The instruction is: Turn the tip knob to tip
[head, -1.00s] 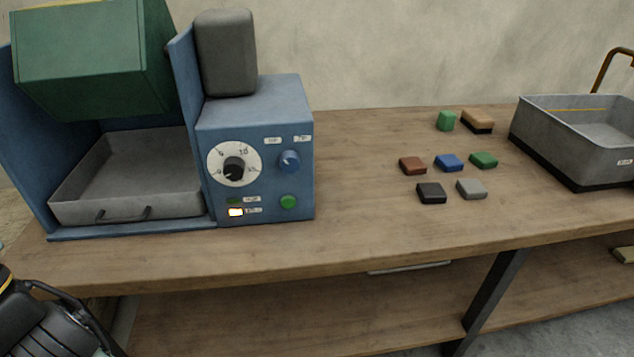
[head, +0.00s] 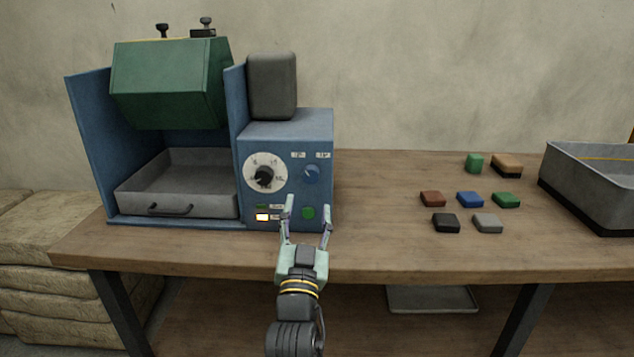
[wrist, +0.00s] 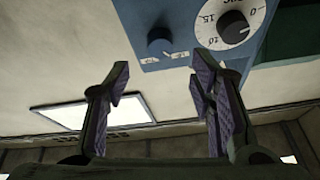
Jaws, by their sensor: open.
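In the wrist view my gripper (wrist: 162,85) has both fingers clear of the knob.
A lit lamp (head: 262,217) is at lower left. The tilted green hopper (head: 165,85) hangs over a grey tray (head: 185,180). Several small blocks (head: 470,199) lie right on the bench.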

